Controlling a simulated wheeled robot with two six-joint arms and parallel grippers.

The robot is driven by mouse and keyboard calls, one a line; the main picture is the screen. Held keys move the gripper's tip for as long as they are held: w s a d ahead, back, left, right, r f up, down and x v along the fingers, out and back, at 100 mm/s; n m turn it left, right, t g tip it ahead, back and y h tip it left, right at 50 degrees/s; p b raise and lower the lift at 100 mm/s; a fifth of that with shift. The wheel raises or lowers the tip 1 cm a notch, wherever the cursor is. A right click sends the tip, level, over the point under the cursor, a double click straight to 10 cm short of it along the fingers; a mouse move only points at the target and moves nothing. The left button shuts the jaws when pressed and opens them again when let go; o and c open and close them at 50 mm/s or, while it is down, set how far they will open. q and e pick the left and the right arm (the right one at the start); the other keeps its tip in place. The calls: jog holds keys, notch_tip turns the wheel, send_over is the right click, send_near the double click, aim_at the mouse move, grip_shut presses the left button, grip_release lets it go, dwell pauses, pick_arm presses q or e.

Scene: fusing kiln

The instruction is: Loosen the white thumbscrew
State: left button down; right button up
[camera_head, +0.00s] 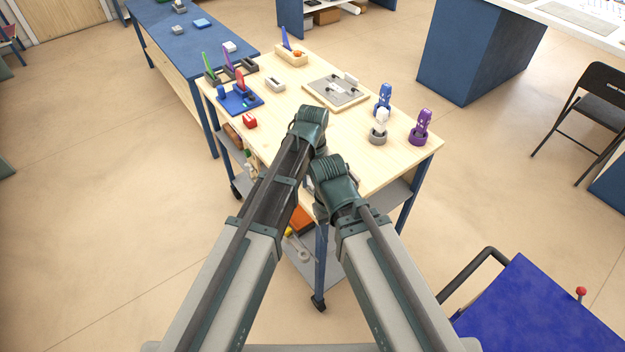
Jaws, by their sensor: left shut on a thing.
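A small white upright part (351,78) stands on a grey plate in a pale wooden frame (335,92) on the table. It may be the white thumbscrew, but it is too small to tell. Another white piece (381,118) stands in a grey round base near the right edge. My left gripper (318,142) is over the near part of the table, well apart from both white parts. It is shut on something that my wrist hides. My right arm ends at a dark green wrist (337,184) over the table's near edge; its fingers are hidden.
A blue tool (384,96) and a purple tool (422,126) stand near the white piece. A blue tray (240,99), a red block (249,121) and a wooden holder (291,57) are on the left and back. The table's front right is clear. A blue bench (190,30) adjoins at left.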

dwell(0.3)
pick_arm(q)
jog(key=shift+c, duration=2.2)
grip_release()
jog(key=shift+m, duration=0.3)
